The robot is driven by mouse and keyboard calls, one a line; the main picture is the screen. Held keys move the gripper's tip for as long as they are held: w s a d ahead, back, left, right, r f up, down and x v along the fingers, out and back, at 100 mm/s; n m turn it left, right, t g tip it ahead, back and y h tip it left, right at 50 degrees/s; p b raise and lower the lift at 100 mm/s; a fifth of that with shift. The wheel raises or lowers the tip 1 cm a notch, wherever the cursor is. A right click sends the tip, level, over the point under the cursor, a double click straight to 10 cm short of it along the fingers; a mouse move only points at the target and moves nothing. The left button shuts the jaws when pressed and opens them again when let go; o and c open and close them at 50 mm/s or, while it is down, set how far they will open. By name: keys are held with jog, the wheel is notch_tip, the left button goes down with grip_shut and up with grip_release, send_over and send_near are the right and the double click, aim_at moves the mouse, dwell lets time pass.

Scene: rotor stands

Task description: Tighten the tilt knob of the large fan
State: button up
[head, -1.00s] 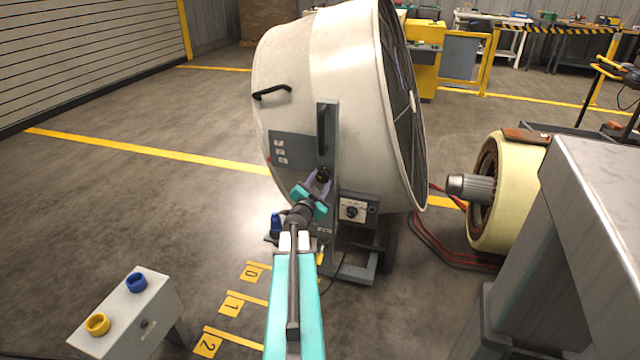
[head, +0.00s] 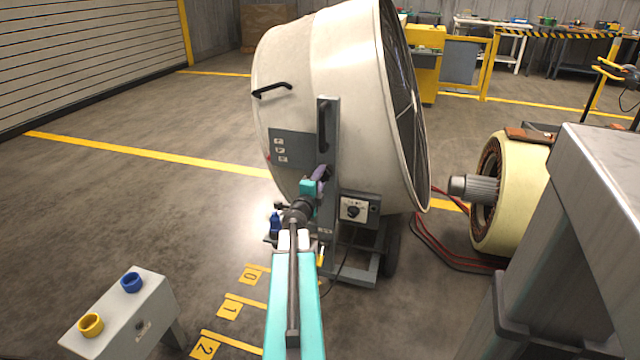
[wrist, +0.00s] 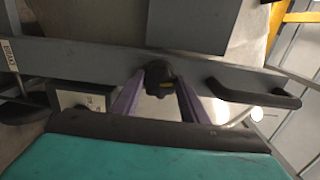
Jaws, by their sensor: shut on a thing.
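The large fan (head: 345,70) has a big cream drum and stands on a grey wheeled frame in the middle of the head view. Its dark tilt knob (wrist: 159,72) sits on the grey side bracket (wrist: 90,60) in the wrist view. My gripper (wrist: 158,84) has its two purple fingers on either side of the knob and is shut on it. In the head view my gripper (head: 319,176) is at the bracket's lower part and hides the knob there.
A control box with a dial (head: 354,210) is just right of my gripper. A blue item (head: 275,223) is on its left. A cream rotor (head: 510,190) and a grey bench (head: 590,190) stand at right. A stand with yellow and blue rings (head: 130,310) is at front left.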

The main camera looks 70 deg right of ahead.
jog(key=shift+d+r+m+b, duration=0.15)
jog(key=shift+m+b, duration=0.25)
jog(key=shift+m, duration=0.7)
jog(key=o, duration=1)
jog(key=shift+o, duration=0.2)
jog(key=shift+a, duration=0.25)
jog(key=a+p, duration=0.3)
jog(key=a, duration=0.5)
jog(key=shift+s+a, duration=0.15)
jog(key=shift+s, duration=0.15)
